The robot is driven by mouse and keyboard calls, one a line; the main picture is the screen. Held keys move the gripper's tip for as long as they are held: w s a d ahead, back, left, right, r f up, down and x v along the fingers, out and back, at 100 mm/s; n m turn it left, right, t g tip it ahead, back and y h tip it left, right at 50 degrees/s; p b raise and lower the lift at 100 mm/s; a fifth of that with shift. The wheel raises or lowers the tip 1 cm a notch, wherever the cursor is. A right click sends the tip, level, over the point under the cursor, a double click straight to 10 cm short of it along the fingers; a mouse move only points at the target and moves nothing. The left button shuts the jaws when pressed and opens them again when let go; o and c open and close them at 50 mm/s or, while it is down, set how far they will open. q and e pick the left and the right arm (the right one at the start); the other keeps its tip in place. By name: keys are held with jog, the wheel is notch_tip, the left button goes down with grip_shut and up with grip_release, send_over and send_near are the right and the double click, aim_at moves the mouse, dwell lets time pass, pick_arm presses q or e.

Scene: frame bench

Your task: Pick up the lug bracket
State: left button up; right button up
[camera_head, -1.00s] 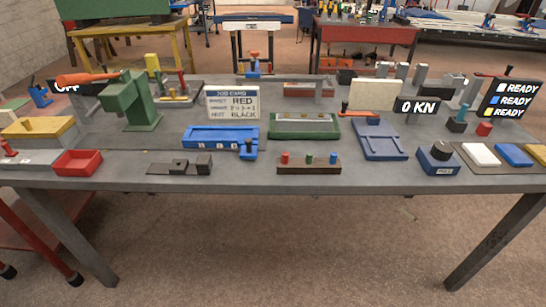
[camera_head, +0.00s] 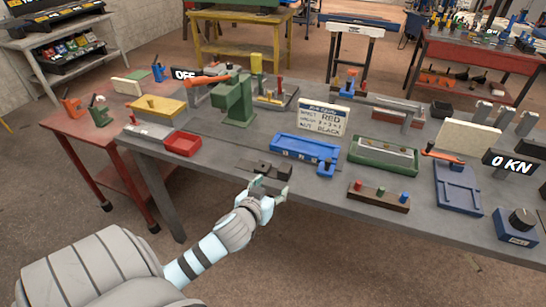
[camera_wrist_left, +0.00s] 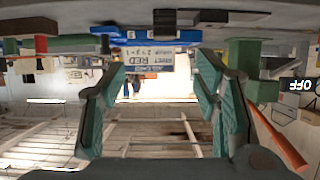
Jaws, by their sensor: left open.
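A small dark bracket-like part with raised blocks (camera_head: 272,170) lies at the table's front edge. I take it for the lug bracket, but its shape is partly hidden. My left gripper (camera_head: 270,188) is just in front of and below it in the head view, open and empty, apart from it. In the left wrist view, which is upside down, the open left gripper (camera_wrist_left: 155,46) has its green-padded fingers spread, with a dark block (camera_wrist_left: 178,18) beyond them near the top edge. My right gripper is not in view.
A blue tray (camera_head: 300,150) and the job card (camera_head: 322,117) stand behind the part. A red tray (camera_head: 183,143) and green press (camera_head: 235,100) are to the left. A peg block (camera_head: 378,196) is to the right. The grey table's front edge is close to the gripper.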

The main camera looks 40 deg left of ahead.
aim_at(283, 170)
pick_arm(q)
jog(key=x, duration=0.4)
jog(key=b+x, duration=0.1)
jog(key=x, duration=0.4)
jog(key=b+x, duration=0.1)
jog(key=x, duration=0.3)
jog(key=shift+a+f, duration=0.1)
jog(key=shift+a, duration=0.35)
jog(key=shift+w+a+f, duration=0.1)
jog(key=shift+w, duration=0.2)
grip_shut()
